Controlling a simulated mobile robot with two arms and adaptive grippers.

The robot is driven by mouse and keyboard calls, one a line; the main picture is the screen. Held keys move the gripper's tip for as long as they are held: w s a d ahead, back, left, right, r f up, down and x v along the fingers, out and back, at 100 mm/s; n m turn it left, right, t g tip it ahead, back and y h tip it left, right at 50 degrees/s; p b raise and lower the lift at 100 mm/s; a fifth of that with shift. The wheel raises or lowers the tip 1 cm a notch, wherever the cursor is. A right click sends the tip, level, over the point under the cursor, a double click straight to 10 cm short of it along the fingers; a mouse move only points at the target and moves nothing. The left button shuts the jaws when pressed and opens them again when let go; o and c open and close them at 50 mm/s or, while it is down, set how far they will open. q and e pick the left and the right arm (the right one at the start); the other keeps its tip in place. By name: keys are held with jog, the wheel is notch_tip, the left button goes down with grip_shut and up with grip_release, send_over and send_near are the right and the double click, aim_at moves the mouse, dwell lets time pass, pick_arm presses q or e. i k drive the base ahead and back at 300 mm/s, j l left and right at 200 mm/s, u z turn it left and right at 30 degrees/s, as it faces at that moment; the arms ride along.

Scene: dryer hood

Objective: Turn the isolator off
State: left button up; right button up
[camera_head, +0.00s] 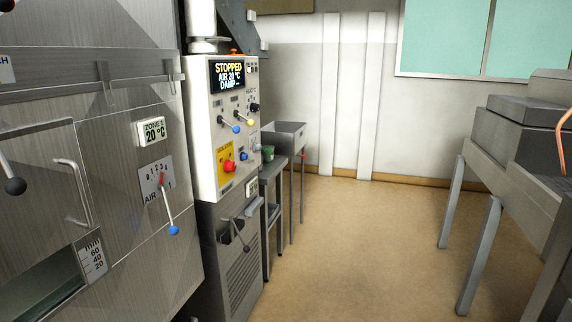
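The control panel (215,155) stands left of centre, with a lit display (228,76) reading "STOPPED", "AIR 20 °C" and "DAMP --". A black knob (254,107) is at the panel's right edge. A red button (229,166) sits on a yellow plate. On the grey cabinet under the panel is a dark lever handle (240,236), tilted downward. I cannot read which control is labelled as the isolator. Neither of my grippers is in view.
The metal machine (100,150) fills the left, with a blue-knobbed air lever (168,210) and a door handle (75,190). A small side table (270,170) and a sink (290,133) stand beyond the cabinet. A metal bench (510,170) is at right. The middle floor (350,250) is clear.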

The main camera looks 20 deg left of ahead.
aim_at(230, 166)
jog(key=i+u, duration=0.1)
jog(key=i, duration=0.35)
jog(key=i+l+u, duration=0.1)
jog(key=i, duration=0.35)
jog(key=i+l+u, duration=0.1)
jog(key=i, duration=0.3)
jog(key=i+l+u, duration=0.1)
jog(key=i+l, duration=0.2)
jog(key=i, duration=0.15)
